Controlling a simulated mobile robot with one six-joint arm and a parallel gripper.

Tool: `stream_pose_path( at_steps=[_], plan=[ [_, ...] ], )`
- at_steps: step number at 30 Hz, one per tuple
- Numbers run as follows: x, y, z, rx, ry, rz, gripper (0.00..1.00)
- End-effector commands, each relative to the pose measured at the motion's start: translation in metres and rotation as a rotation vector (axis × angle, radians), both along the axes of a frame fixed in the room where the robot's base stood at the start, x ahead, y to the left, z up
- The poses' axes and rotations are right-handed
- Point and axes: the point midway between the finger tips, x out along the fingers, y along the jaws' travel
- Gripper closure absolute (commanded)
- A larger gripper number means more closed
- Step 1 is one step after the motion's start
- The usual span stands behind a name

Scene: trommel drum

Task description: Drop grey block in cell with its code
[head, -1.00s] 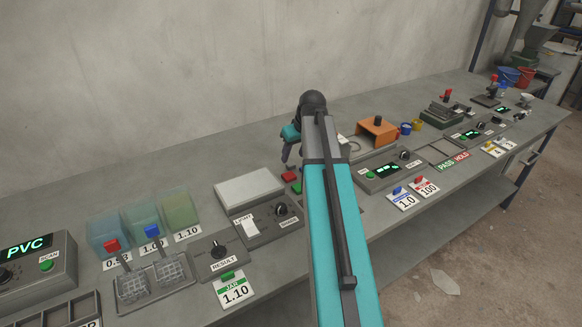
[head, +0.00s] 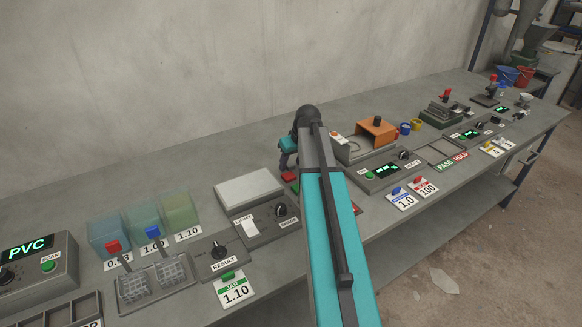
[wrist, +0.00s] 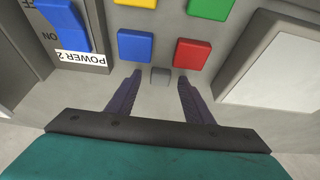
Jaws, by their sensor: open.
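In the wrist view a small grey block (wrist: 160,76) sits between the fingertips of my open gripper (wrist: 159,79), with a gap on either side. I cannot tell whether the fingertips reach down to its level. In the head view my gripper (head: 287,160) is low over the bench behind the red block (head: 289,177); the grey block is hidden there. A divided tray (head: 97,300) is at the lower left, partly cut off, its code labels mostly out of view. The reader box (head: 55,262) beside it shows PVC.
Blue (wrist: 135,45), red (wrist: 192,53), green and yellow (wrist: 138,3) blocks lie close around the fingertips. A blue POWER 2 switch (wrist: 64,22) is at left and a pale panel (wrist: 275,65) at right. Transparent bins (head: 145,222) stand near the reader.

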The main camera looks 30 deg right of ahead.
Motion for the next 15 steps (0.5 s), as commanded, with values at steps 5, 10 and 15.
stream_pose_path(
  at_steps=[5, 10, 15],
  plan=[
    [0.0, 0.0003, 0.0001, 0.0, 0.0, 0.0, 0.53],
    [0.0, 0.0005, 0.0001, 0.0, 0.0, 0.001, 0.53],
    [0.0001, 0.0006, 0.0001, 0.0, 0.0, 0.001, 0.78]
  ],
)
